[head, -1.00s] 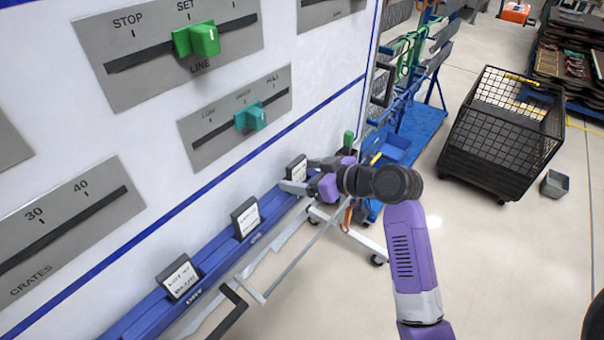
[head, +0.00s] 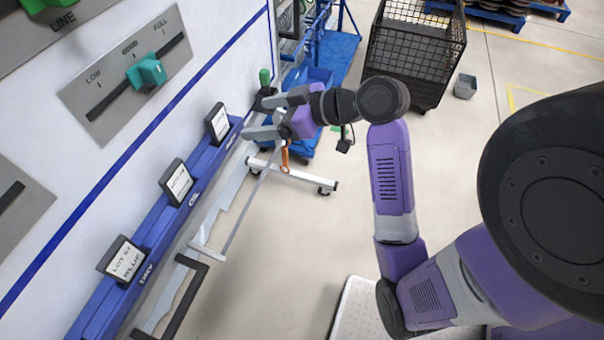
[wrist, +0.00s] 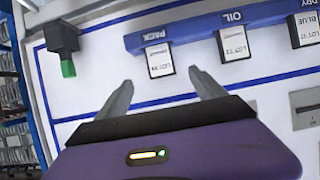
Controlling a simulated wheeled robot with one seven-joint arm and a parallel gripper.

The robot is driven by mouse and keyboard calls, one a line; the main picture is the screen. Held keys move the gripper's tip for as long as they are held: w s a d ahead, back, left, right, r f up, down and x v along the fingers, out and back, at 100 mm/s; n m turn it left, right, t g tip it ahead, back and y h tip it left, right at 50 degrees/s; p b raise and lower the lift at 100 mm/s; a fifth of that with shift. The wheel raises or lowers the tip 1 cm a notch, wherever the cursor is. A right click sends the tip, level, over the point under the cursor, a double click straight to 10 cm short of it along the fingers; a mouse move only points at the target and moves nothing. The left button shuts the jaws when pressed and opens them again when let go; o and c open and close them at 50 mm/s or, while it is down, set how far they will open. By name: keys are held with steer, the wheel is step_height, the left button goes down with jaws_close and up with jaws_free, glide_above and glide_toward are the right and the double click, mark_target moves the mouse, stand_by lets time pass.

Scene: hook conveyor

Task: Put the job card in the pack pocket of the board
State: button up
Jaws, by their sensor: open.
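A white job card (head: 218,123) with a dark edge stands in the pack pocket at the far end of the blue rail (head: 150,240) on the board. In the wrist view the card (wrist: 159,61) sits at the PACK label, its print only partly legible. My gripper (head: 257,116) is open and empty, to the right of this card and apart from it. In the wrist view its two fingers (wrist: 164,88) are spread, with the card beyond them. Similar cards stand at the OIL label (head: 177,183) and the DRY label (head: 124,261); the DRY card reads LOT 57 BLUE.
A green-tipped dark fixture (wrist: 65,45) stands on the board beside the rail's PACK end. A teal slider (head: 146,72) is on the panel above. A black mesh cart (head: 415,45) and a small grey bin (head: 465,86) are on the floor behind.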

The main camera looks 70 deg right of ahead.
steer(key=s+a+f+m+h, duration=0.35)
steer(key=s+a+f, duration=0.25)
steer(key=a+f, duration=0.65)
steer(key=s+a+r+n+t+y, duration=0.1)
steer(key=s+a+r, duration=0.2)
steer(key=s+a, duration=0.2)
steer(key=s+a+r+n+t+y, duration=0.1)
steer(key=s+a+r+n+y, duration=0.1)
steer(key=s+a, duration=0.3)
steer(key=v, duration=0.5)
steer(key=shift+a, duration=0.15)
